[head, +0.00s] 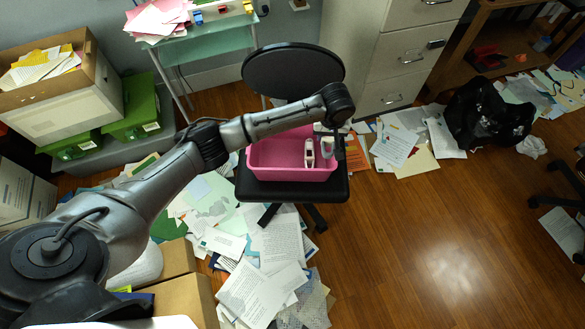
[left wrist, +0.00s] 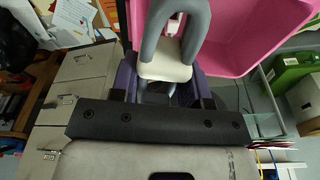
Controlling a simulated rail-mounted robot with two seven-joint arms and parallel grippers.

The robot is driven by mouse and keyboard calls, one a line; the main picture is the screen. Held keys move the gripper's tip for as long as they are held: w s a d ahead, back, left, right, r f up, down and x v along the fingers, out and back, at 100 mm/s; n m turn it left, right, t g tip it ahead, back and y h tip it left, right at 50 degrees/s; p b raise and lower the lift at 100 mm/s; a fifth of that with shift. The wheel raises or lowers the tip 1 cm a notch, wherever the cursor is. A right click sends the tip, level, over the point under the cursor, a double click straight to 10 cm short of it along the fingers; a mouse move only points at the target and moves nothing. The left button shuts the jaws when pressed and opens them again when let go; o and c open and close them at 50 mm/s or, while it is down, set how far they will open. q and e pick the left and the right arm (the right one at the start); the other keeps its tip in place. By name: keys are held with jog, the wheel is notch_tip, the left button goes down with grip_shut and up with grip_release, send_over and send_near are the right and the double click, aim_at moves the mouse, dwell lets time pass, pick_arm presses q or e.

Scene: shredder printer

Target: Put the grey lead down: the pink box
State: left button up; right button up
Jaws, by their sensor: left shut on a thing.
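The pink box (head: 270,160) sits on the black seat of a chair; part of it shows at the upper right of the left wrist view (left wrist: 242,40). My left gripper (head: 332,146) is at the box's right end and is shut on the grey lead, whose thick grey loop (left wrist: 150,30) and pale block (left wrist: 165,66) show between the fingers in the left wrist view. In the head view the lead (head: 327,147) looks over or inside the box; I cannot tell if it touches the bottom. A white object (head: 309,152) stands in the box beside it.
The chair's round black backrest (head: 293,70) rises behind the box. A grey drawer cabinet (head: 398,55) stands behind right. Papers (head: 270,245) litter the floor around the chair. A black bag (head: 487,112) lies at the right.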

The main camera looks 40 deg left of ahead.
pick_arm(q)
jog(key=shift+n, duration=0.3)
jog(key=a+f+b, duration=0.4)
jog(key=f, duration=0.2)
jog(key=s+a+f+b, duration=0.1)
jog(key=a+f+b, duration=0.3)
jog(key=f, duration=0.2)
jog(key=s+a+f+b, duration=0.1)
jog(key=a+f+b, duration=0.3)
jog(key=f+b, duration=0.1)
jog(key=shift+a+f, duration=0.3)
jog(key=shift+f, duration=0.35)
jog(key=shift+r, duration=0.1)
pick_arm(e)
notch_tip(320, 180, down, 15)
jog(key=shift+r, duration=0.2)
jog(key=shift+d+r, duration=0.15)
jog(key=shift+r, duration=0.1)
pick_arm(q)
jog(key=shift+f+p, duration=0.2)
jog(key=shift+p, duration=0.1)
jog(key=shift+f, duration=0.4)
pick_arm(e)
jog(key=shift+r, duration=0.25)
pick_arm(q)
jog(key=o, duration=1)
